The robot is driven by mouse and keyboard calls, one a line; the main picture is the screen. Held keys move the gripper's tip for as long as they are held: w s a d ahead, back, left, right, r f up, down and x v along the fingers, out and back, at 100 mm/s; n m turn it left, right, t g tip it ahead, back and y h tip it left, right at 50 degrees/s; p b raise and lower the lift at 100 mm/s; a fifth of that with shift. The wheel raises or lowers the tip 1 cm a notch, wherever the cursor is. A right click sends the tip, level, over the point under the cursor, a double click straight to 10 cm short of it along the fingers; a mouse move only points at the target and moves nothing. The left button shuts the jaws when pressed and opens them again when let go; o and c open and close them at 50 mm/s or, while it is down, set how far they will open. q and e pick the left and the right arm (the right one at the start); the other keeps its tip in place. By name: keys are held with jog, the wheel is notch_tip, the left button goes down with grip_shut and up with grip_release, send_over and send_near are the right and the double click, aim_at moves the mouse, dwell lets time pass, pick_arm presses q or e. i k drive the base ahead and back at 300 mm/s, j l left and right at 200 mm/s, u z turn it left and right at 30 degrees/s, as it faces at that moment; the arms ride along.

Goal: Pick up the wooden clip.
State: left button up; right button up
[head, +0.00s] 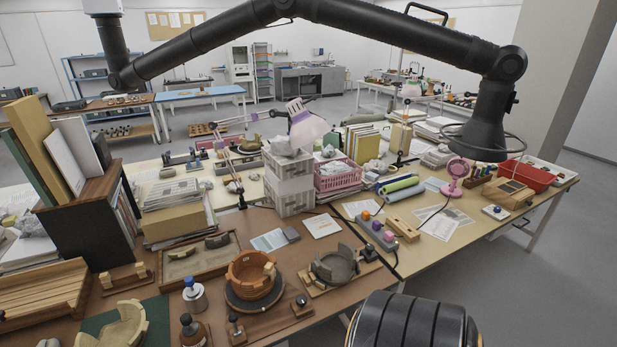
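Several small pale wooden pieces that look like clips stand on a low wooden holder (125,282) at the left of the brown table. I cannot tell for certain which piece is the wooden clip. Another small pale piece (269,270) sits at the rim of the orange broken pot (250,277), which rests on a dark round stand. A grey broken pot (334,266) stands to its right on a wooden base. A cream broken vessel (122,325) lies on a green mat at the lower left. Neither gripper shows in this view; only black arm parts do.
Bottles (194,293) and small stands crowd the front edge. A dark bookcase (88,217), grey crates (289,183) and a pink basket (337,178) stand farther back. The floor at right is clear.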

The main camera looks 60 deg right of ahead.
aim_at(269, 270)
jog(key=z, duration=1.55)
